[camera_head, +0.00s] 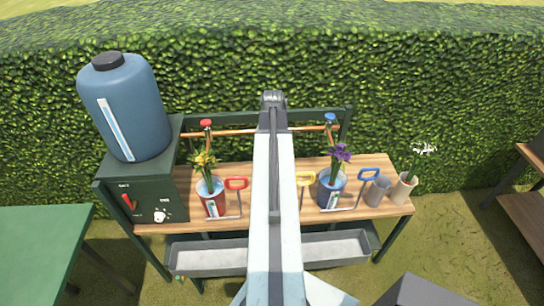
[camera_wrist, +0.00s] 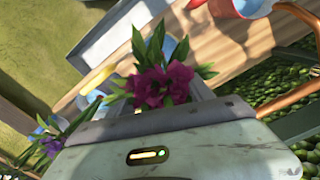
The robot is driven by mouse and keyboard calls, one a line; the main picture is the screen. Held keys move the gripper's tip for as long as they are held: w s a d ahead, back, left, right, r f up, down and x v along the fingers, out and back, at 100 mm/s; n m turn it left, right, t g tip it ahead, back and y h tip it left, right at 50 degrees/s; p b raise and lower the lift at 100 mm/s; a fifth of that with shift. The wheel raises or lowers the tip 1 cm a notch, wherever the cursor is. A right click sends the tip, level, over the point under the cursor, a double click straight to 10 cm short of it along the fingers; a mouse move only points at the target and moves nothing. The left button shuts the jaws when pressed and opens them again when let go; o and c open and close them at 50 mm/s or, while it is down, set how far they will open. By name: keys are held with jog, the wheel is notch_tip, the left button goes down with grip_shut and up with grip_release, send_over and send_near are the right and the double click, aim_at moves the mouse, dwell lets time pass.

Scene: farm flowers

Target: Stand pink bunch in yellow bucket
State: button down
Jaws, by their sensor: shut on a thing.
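The pink bunch (camera_wrist: 165,85), deep magenta blooms with green leaves, is in my gripper (camera_wrist: 172,108) in the wrist view. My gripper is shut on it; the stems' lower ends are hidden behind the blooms. The yellow bucket itself is mostly hidden. Its yellow handle (camera_head: 305,179) shows just right of my arm in the head view, and a yellow handle (camera_wrist: 98,80) shows left of the blooms in the wrist view. A patch of blue water shows behind the bunch. I cannot tell whether the stems are inside the bucket.
A red bucket (camera_head: 213,205) with yellow flowers stands left of my arm on the wooden bench (camera_head: 262,215). A blue bucket (camera_head: 331,196) with purple flowers, a grey cup (camera_head: 377,192) and a beige pot (camera_head: 403,188) stand right.

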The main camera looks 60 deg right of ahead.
jog(key=shift+f, duration=0.1)
jog(key=shift+c, duration=1.6)
grip_release()
notch_tip(320, 180, up, 8)
jog(key=p, duration=0.8)
jog(key=shift+f, duration=0.1)
